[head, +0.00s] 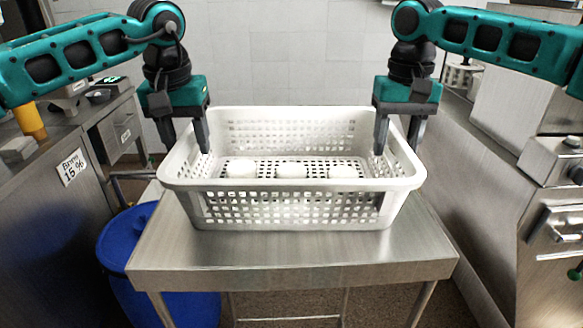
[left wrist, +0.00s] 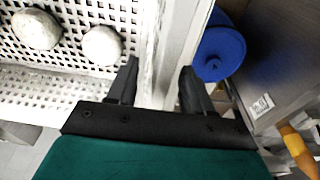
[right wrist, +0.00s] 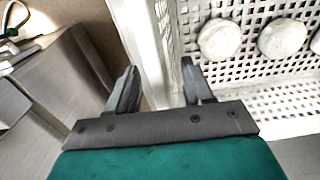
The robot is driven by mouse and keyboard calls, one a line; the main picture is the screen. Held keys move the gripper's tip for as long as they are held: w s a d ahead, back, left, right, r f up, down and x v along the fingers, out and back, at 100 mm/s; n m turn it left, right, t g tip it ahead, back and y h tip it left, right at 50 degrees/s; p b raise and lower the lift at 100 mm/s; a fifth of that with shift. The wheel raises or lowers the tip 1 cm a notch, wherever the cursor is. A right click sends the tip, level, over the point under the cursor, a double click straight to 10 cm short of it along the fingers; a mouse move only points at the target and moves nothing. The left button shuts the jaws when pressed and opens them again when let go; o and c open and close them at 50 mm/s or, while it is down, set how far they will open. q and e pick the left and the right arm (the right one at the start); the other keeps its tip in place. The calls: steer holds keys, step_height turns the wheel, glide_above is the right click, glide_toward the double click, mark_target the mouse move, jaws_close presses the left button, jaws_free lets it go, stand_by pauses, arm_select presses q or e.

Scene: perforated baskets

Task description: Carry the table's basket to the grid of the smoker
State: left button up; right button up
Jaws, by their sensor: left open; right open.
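The white perforated basket (head: 300,189) stands upright on a steel table (head: 290,254). Several round white pieces (head: 290,171) lie in a row on its floor. My left gripper (head: 190,142) is open at the basket's left end, with one finger inside and one outside the end wall; the wall (left wrist: 158,60) runs between the fingers in the left wrist view. My right gripper (head: 397,140) is open at the right end in the same way, and the wall (right wrist: 160,50) passes between its fingers in the right wrist view. Whether the fingers touch the wall cannot be told.
A blue bin (head: 125,250) stands below left of the table. A steel counter (head: 60,190) with an orange bottle (head: 30,121) is at the left. Steel equipment (head: 545,200) with handles and knobs stands at the right. A tiled wall closes the back.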

arm_select(q)
jaws_close()
arm_select(e)
jaws_close()
steer(key=shift+a+r, duration=0.1)
